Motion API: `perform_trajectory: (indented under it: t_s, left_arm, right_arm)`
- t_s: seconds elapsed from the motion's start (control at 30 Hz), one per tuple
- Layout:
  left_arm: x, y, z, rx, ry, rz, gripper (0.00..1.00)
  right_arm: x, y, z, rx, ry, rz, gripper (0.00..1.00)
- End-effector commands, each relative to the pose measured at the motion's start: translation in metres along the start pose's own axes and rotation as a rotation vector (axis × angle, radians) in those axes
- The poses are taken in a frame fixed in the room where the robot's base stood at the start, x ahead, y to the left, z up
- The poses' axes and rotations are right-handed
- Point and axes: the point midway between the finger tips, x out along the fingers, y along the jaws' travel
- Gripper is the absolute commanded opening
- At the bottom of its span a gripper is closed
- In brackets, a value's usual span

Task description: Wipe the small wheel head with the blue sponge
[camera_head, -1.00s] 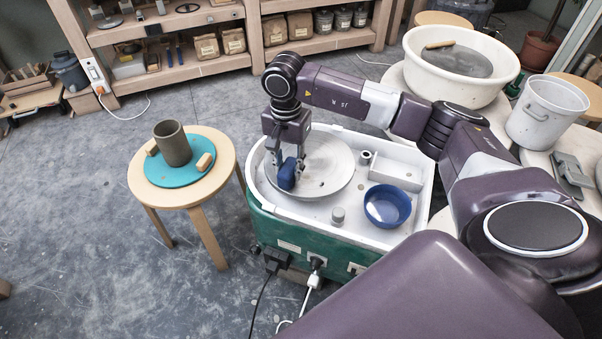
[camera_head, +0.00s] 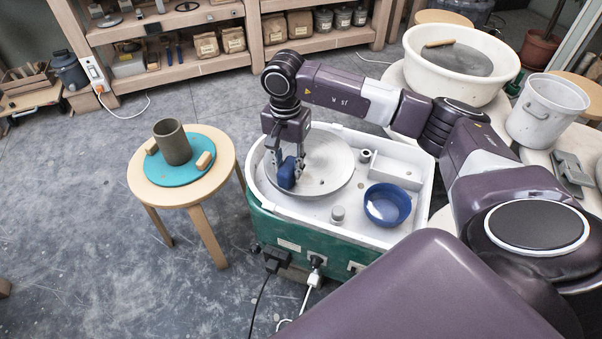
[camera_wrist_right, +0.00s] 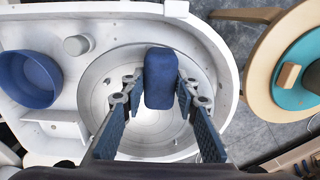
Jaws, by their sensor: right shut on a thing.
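The blue sponge (camera_head: 287,173) is held between the fingers of my right gripper (camera_head: 288,168), which points down over the left part of the wheel head. The sponge also shows in the right wrist view (camera_wrist_right: 160,78), between the two fingers. The small wheel head (camera_head: 326,166) is a round pale grey disc in the white basin of a green-bodied wheel. The sponge is at or just above the disc; I cannot tell whether it touches. A few small dark specks show on the disc. My left gripper is not in view.
A blue bowl (camera_head: 387,205) and a small grey knob (camera_head: 337,215) sit in the white basin (camera_head: 428,180). A wooden stool (camera_head: 221,164) to the left bears a turquoise bat (camera_head: 172,178) with a dark clay cylinder (camera_head: 171,143). A large white tub (camera_head: 413,77) stands behind right.

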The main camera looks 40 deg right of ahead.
Motion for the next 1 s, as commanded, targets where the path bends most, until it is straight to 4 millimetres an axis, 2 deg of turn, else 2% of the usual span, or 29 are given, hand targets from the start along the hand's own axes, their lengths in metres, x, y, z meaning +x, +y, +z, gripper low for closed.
perform_trajectory:
  t_s: [0.53,0.63,0.77,1.0]
  left_arm:
    - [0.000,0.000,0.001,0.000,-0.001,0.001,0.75]
    - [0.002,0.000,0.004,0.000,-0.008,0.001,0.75]
    - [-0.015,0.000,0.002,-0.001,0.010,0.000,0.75]
    - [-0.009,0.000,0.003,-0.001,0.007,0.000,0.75]
  right_arm:
    - [0.001,0.001,0.000,-0.001,-0.004,0.004,0.01]
    - [0.001,0.001,-0.009,0.002,-0.002,0.003,0.01]
    - [0.000,0.000,-0.024,0.003,-0.001,0.001,0.01]
    - [-0.002,-0.001,-0.044,0.001,0.000,0.000,0.01]
